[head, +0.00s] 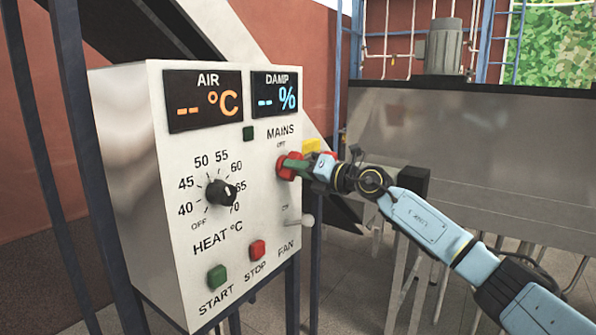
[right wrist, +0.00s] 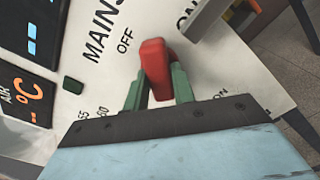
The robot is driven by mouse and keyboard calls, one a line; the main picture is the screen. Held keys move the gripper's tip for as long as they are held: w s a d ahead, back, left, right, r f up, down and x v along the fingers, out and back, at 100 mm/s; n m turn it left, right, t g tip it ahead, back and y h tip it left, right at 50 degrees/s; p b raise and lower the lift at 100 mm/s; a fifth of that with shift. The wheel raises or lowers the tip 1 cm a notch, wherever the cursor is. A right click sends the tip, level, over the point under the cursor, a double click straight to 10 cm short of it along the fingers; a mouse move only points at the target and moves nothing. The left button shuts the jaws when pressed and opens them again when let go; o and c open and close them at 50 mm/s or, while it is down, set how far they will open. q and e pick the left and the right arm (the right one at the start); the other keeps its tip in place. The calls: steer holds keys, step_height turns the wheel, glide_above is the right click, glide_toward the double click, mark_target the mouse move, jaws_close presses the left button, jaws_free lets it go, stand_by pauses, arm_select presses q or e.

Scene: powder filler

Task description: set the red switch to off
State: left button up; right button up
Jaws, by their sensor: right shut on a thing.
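The red switch (head: 285,167) is on the right side of the white control box's front, under the word MAINS. My right gripper (head: 298,168) is at it, its green fingers on the knob. In the right wrist view the red switch (right wrist: 155,62) stands between the two fingers of my right gripper (right wrist: 158,92), which is shut on it. I cannot tell exactly which mark the knob points at. My left gripper is not in view.
The white box (head: 180,270) also carries a black heat knob (head: 220,192), a green start button (head: 217,277), a red stop button (head: 257,249) and a fan toggle (head: 305,220). Two displays show dashes. A metal tank (head: 470,150) stands behind my right arm.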

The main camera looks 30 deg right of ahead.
steer(key=shift+n+b, duration=1.7)
steer(key=shift+n, duration=2.5)
steer(key=o, duration=1)
steer(key=b+v, duration=0.6)
steer(key=v, duration=0.7)
steer(key=shift+s+d+b, duration=0.1)
steer(key=shift+s+b, duration=0.1)
steer(key=shift+b, duration=0.2)
